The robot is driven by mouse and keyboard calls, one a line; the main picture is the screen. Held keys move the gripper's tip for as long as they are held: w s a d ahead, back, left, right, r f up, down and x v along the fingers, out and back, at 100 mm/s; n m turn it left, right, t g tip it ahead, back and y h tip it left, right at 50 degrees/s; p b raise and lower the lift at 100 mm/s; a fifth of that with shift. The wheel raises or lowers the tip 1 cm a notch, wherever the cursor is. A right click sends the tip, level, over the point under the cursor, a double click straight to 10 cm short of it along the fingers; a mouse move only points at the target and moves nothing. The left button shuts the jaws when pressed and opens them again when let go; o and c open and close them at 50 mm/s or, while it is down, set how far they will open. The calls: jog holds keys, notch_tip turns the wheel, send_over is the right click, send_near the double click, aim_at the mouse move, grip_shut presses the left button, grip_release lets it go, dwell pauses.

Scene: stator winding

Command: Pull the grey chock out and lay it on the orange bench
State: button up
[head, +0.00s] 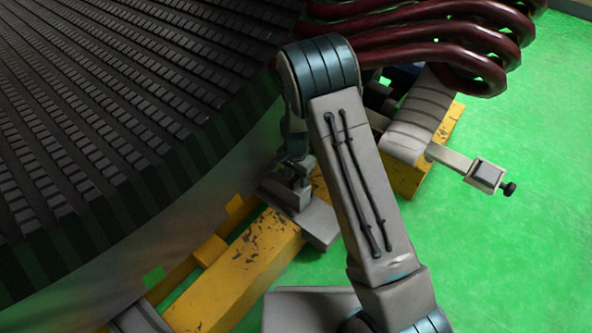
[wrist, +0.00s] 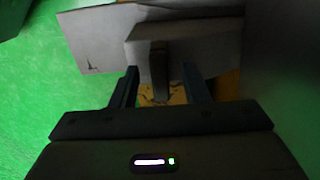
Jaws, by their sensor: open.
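The grey chock (head: 318,222) is a pale block with a flat plate, lying across the yellow-orange beam (head: 245,270) beside the large dark ribbed stator. That beam is the only thing like an orange bench that I see. In the wrist view the chock (wrist: 195,48) shows a wide plate, a raised block and a narrow upright tab. My gripper (head: 297,182) is over the chock, partly hidden by my arm. In the wrist view my gripper (wrist: 160,72) is open, its two dark fingers on either side of the tab. I cannot tell whether they touch it.
The stator (head: 110,120) fills the left. Dark red coil tubes (head: 440,45) hang at the upper right. A grey clamp-like fitting (head: 420,120) with an arm and knob sits on a yellow beam at the right. Green floor (head: 520,240) is clear at the right.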

jog(key=shift+f, duration=0.65)
grip_shut()
jog(key=shift+d, duration=0.15)
